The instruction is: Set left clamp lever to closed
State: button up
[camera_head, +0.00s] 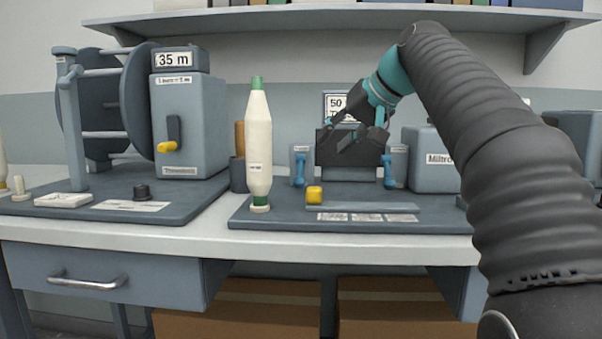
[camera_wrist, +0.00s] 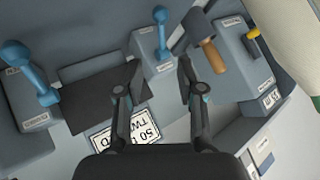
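The left clamp lever (camera_head: 299,170) is blue and stands roughly upright on the front of a small grey clamp block at the left of the tray fixture. It also shows at the top middle of the wrist view (camera_wrist: 162,32), beyond the fingertips. The matching right lever (camera_head: 389,171) is at the left of the wrist view (camera_wrist: 32,70). My gripper (camera_head: 345,136) is open and empty, above and in front of the dark plate (camera_head: 338,158) between the clamps. In the wrist view its fingers (camera_wrist: 160,75) are apart; neither visibly touches the left lever.
A white bobbin (camera_head: 259,145) with green ends stands left of the left lever. A yellow knob (camera_head: 314,195) sits in front, on the dark base board (camera_head: 280,216). A counter box (camera_head: 188,120) with a yellow-tipped lever is further left. A shelf (camera_head: 330,19) runs above.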

aim_at(301, 171)
jog(key=b+x, duration=0.2)
jog(key=x, duration=1.2)
jog(key=shift+r, duration=0.15)
grip_shut()
